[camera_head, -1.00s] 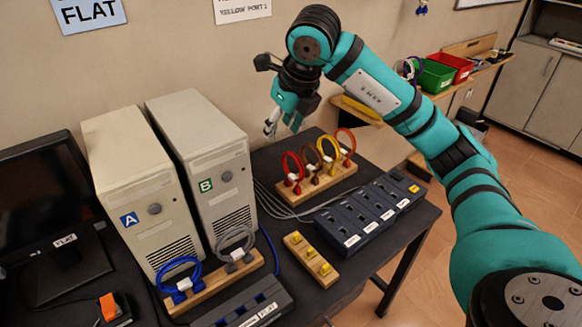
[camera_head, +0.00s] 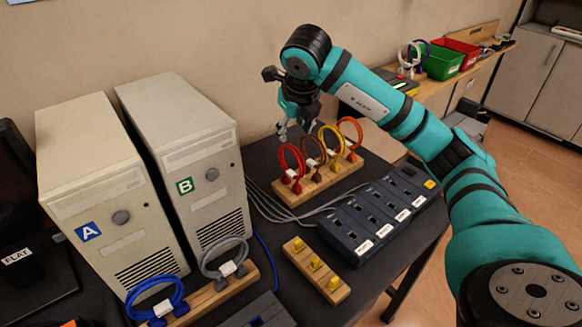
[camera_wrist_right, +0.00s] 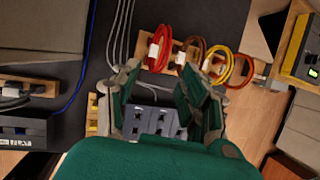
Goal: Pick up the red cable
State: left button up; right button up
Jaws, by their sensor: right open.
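The red cable (camera_head: 292,162) is a coiled loop with a white tag. It stands at the left end of a wooden rack (camera_head: 286,193), beside brown, yellow and orange coiled cables. In the right wrist view the red cable (camera_wrist_right: 159,48) shows just beyond the fingers, at the left of the row. My right gripper (camera_head: 296,130) is open and empty. It hangs above and behind the rack, apart from the red cable. In the wrist view the fingers of the right gripper (camera_wrist_right: 168,95) are spread wide. My left gripper is not in view.
Two computer towers, A (camera_head: 90,180) and B (camera_head: 185,150), stand on the left. A dark port box (camera_head: 375,222) sits in front of the rack. A wooden block with yellow connectors (camera_head: 316,268) and a blue cable (camera_head: 155,298) are nearer. Grey cables run behind the port box.

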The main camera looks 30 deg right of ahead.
aim_at(292, 148)
jog(key=x, duration=0.3)
jog(key=p+x, duration=0.1)
jog(key=x, duration=0.3)
jog(key=p+x, duration=0.1)
jog(key=x, duration=0.2)
jog(key=shift+w+d+f, duration=0.1)
jog(key=shift+d+f, duration=0.05)
jog(key=shift+d, duration=0.25)
jog(key=shift+w+d+f, duration=0.1)
jog(key=shift+w+f, duration=0.15)
jog(key=shift+f, duration=0.2)
jog(key=shift+c, duration=0.9)
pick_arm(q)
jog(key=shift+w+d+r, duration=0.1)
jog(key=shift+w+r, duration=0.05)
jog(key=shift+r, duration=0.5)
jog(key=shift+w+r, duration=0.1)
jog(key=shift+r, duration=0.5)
pick_arm(e)
grip_shut()
